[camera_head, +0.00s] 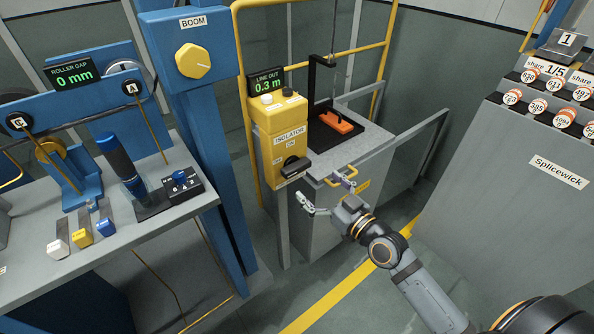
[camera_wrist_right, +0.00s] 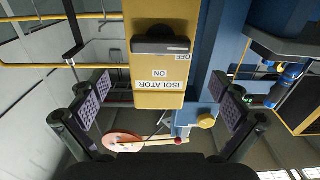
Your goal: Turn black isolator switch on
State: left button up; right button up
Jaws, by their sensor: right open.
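The black isolator switch (camera_head: 295,166) is a bar-shaped knob on the lower front of a yellow box (camera_head: 278,138) labelled ISOLATOR. In the right wrist view the box appears upside down, and the switch (camera_wrist_right: 160,45) lies crosswise, level with the OFF label at its side. The ON label (camera_wrist_right: 160,73) sits between the switch and the ISOLATOR label. My right gripper (camera_head: 325,190) is open and empty, in front of and slightly below right of the switch, apart from it. Its spread fingers (camera_wrist_right: 160,94) flank the box in the wrist view. My left gripper is out of view.
A LINE OUT display (camera_head: 266,82) reads 0.3 m above the box. A blue post (camera_head: 205,150) with a BOOM knob box stands left. A grey bench (camera_head: 150,215) with levers is further left. A Splicewick rack stands right.

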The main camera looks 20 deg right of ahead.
aim_at(300, 169)
jog(key=x, duration=0.9)
jog(key=shift+f, duration=0.1)
jog(key=c, duration=1)
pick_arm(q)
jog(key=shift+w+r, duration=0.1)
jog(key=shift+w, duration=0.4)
